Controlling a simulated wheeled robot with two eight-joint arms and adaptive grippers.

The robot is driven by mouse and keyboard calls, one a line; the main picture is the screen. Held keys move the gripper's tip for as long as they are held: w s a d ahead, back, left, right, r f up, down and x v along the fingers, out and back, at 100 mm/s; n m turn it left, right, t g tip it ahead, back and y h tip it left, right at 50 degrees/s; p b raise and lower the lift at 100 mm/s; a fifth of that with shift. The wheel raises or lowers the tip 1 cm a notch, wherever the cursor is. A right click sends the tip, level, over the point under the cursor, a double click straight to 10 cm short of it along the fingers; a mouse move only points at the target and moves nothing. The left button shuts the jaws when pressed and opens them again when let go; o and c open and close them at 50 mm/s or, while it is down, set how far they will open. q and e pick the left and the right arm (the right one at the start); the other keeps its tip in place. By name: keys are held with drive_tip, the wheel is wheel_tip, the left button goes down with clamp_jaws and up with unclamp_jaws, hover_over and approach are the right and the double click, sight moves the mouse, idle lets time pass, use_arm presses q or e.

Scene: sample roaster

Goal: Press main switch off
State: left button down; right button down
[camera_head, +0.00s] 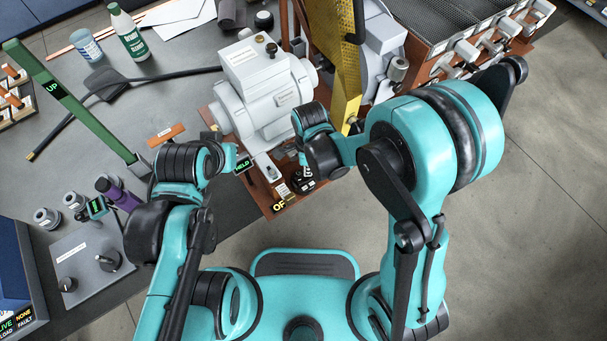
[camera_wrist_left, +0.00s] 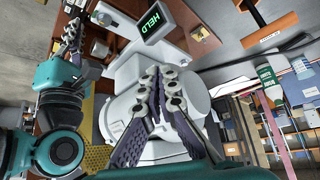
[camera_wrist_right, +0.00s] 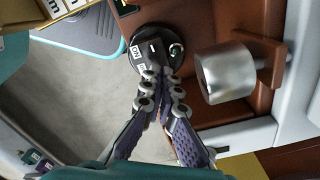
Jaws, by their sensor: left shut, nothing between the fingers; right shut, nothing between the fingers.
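In the right wrist view a round black switch (camera_wrist_right: 152,48) with small white labels, one reading ON, sits on the brown frame. My right gripper (camera_wrist_right: 163,76) is shut and empty, its fingertips over the switch's lower edge and partly covering a second label; I cannot tell whether they touch it. In the head view the switch (camera_head: 303,181) shows low beside my right arm, near a sign (camera_head: 279,206) whose visible letters read OF. My left gripper (camera_wrist_left: 160,75) is shut and empty, in front of the white motor housing (camera_wrist_left: 125,100) in the left wrist view.
The motor (camera_head: 262,88) stands on the brown frame, near a small HELD display (camera_head: 244,165). A metal cylinder (camera_wrist_right: 225,73) juts out right of the switch. A green bar (camera_head: 75,103) with an UP sign and a purple object (camera_head: 122,193) are at left. Floor is clear at right.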

wheel_tip(320, 180, up, 6)
drive_tip(key=p, duration=0.3)
drive_tip(key=shift+f, duration=0.25)
idle(0.3)
drive_tip(key=s+d+r+n+t, duration=0.2)
drive_tip(key=d+r+n+t, duration=0.1)
drive_tip(key=d+r+n, duration=0.5)
drive_tip(key=s+d+r+n+t, duration=0.3)
drive_tip(key=d+r+n+t, duration=0.1)
drive_tip(key=d+r+n, duration=0.4)
drive_tip(key=shift+d+r+n, duration=0.4)
drive_tip(key=shift+d+r, duration=0.5)
drive_tip(key=shift+d, duration=0.05)
